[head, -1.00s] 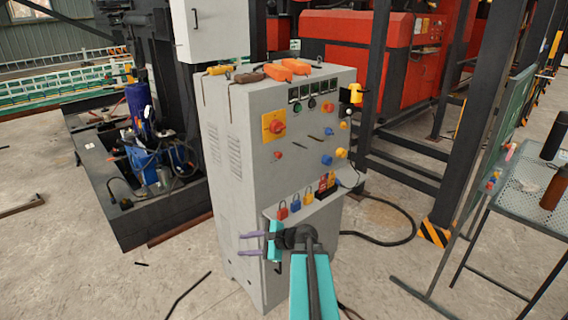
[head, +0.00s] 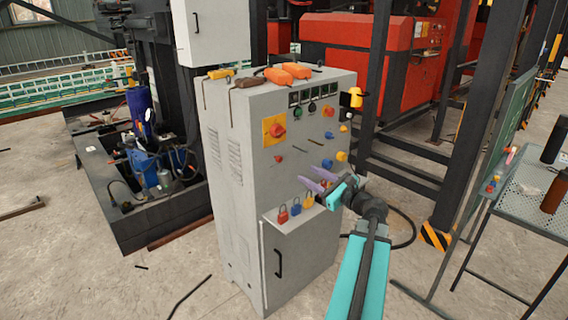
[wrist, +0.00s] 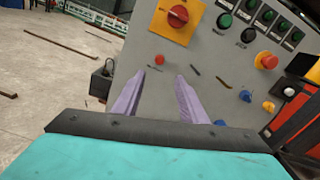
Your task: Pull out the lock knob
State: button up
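The grey control cabinet's front panel (head: 292,172) carries several knobs; I cannot tell which is the lock knob. A small red knob (head: 278,159) sits below the red rotary switch (head: 276,130) on its yellow plate. A blue knob (head: 326,164) and a yellow knob (head: 342,156) are at the lower right. My gripper (head: 307,174) is open and empty in front of the lower panel, its purple fingers pointing at it. In the wrist view, the red knob (wrist: 160,60) shows just beyond and between the fingertips (wrist: 160,76), apart from them.
Coloured padlocks (head: 295,206) stand on a ledge below the panel, close under my gripper. Orange tools (head: 288,72) lie on the cabinet top. A mesh table (head: 528,190) with bottles stands at the right. Bare floor lies in front.

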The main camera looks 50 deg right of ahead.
aim_at(281, 160)
jog(key=w, duration=0.4)
jog(key=w+p, duration=0.1)
jog(key=w, duration=0.4)
jog(key=w+d+p, duration=0.1)
jog(key=w, duration=0.4)
jog(key=shift+s, duration=0.1)
grip_shut()
